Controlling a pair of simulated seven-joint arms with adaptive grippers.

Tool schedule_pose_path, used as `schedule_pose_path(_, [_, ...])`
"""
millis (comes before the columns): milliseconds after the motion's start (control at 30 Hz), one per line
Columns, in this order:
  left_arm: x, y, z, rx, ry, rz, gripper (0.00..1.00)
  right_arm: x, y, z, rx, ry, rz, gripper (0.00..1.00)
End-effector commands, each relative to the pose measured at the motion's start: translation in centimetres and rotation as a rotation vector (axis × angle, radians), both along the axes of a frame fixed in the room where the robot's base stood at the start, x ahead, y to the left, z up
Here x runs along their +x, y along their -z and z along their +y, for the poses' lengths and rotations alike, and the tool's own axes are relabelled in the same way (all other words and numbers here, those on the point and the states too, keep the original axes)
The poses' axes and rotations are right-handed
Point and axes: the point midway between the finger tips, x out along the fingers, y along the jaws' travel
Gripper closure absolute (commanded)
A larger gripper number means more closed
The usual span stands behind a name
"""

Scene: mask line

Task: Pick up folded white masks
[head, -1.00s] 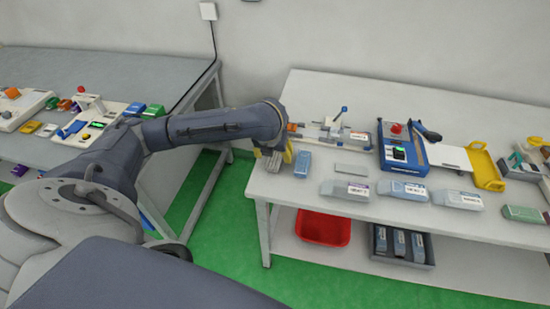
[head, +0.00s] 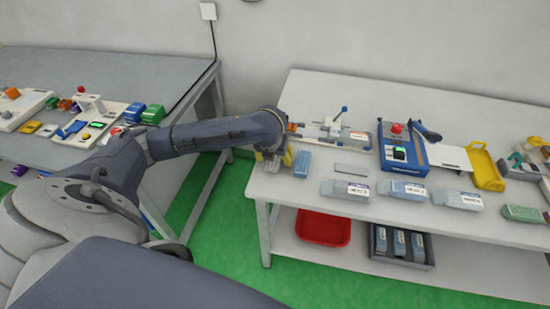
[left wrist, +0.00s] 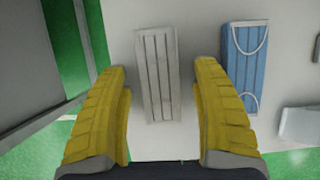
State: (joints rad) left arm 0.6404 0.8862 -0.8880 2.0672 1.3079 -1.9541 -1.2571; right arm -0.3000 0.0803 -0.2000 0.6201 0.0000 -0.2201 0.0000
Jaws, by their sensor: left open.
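A folded white mask (left wrist: 158,75) with long pleats lies on the white table in the left wrist view. My left gripper (left wrist: 161,78) is open, with one yellow fingertip on each side of the mask's near part in that view. I cannot tell the height of the fingertips above the table. In the head view, my left gripper (head: 274,158) is at the table's left end and hides most of the white mask. A folded blue mask (left wrist: 243,60) lies to the right of the white one; it also shows in the head view (head: 302,163).
Several labelled packs (head: 345,190) lie along the table's front. A blue device (head: 404,150) and a yellow-handled tray (head: 485,166) stand behind them. A red bin (head: 323,228) and a dark crate (head: 402,262) sit on the lower shelf. A grey table (head: 60,75) is at left.

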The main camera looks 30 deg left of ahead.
Motion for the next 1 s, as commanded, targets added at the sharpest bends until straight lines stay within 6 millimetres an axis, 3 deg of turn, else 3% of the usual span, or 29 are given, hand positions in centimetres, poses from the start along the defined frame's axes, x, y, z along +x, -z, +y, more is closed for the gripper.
schedule_pose_path(567, [0.01,0.35,0.01,0.000,0.000,0.000,0.35,-0.02,0.00,-0.01,0.000,0.000,0.000,0.56])
schedule_pose_path(933, [0.01,0.34,0.01,0.000,0.000,0.000,0.75,-0.03,0.00,-0.01,0.000,0.000,0.000,0.56])
schedule_pose_path(1000, [0.01,0.34,0.01,0.000,0.000,0.000,0.78,-0.02,0.00,0.00,0.000,0.000,0.000,0.56])
